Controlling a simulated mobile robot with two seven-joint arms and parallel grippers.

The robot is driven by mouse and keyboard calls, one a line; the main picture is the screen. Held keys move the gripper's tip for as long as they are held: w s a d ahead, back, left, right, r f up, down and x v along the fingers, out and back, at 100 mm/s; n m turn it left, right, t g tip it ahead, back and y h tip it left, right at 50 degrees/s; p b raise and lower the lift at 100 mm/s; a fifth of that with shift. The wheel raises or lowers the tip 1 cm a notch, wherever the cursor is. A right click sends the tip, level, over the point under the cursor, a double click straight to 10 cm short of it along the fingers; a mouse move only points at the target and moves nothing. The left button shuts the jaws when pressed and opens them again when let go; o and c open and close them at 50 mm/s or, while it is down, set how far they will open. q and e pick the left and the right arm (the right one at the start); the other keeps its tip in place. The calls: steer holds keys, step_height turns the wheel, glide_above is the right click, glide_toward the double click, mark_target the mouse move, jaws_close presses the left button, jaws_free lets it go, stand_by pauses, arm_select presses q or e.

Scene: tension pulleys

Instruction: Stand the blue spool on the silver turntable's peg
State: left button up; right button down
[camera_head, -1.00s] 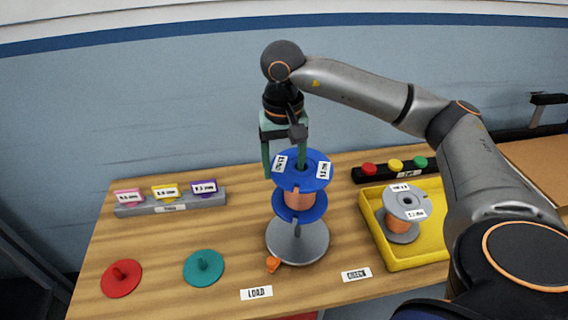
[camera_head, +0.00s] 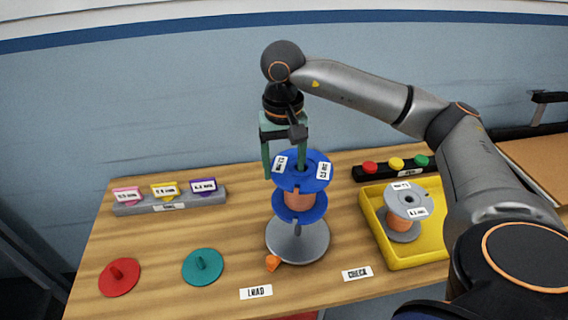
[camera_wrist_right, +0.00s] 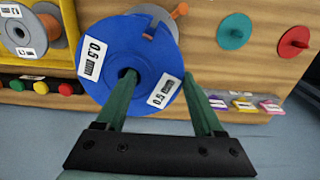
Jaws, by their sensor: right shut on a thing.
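The blue spool (camera_head: 315,172), with copper wire between two blue flanges and white labels on top, hangs upright above the silver turntable (camera_head: 315,243). A gap shows between its lower flange and the disc. The turntable's short grey peg (camera_head: 297,227) shows below the lower flange; I cannot tell whether its tip is inside the spool's hole. My right gripper (camera_head: 284,172) is shut on the spool from above. In the right wrist view one finger goes into the centre hole of the blue spool (camera_wrist_right: 118,48) and the other is outside the flange. My left gripper is not in view.
An orange piece (camera_head: 272,263) lies at the turntable's front left edge. A yellow tray (camera_head: 416,256) with a grey spool (camera_head: 404,202) stands right. Red (camera_head: 119,284) and teal (camera_head: 203,272) pegged discs lie left. A grey card rack (camera_head: 170,203) and a button bar (camera_head: 395,170) stand behind.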

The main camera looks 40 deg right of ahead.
mark_target(284, 201)
steer(key=shift+f+b, duration=0.85)
steer(key=shift+f, duration=0.15)
steer(key=shift+f, duration=0.15)
stand_by(0.5)
steer(key=shift+f+b, duration=1.35)
steer(key=shift+b, duration=0.1)
steer(key=shift+f, duration=0.1)
steer(key=shift+f+b, duration=1.4)
stand_by(0.7)
steer(key=shift+f, duration=0.2)
steer(key=shift+f+b, duration=1.3)
steer(key=shift+b, duration=0.1)
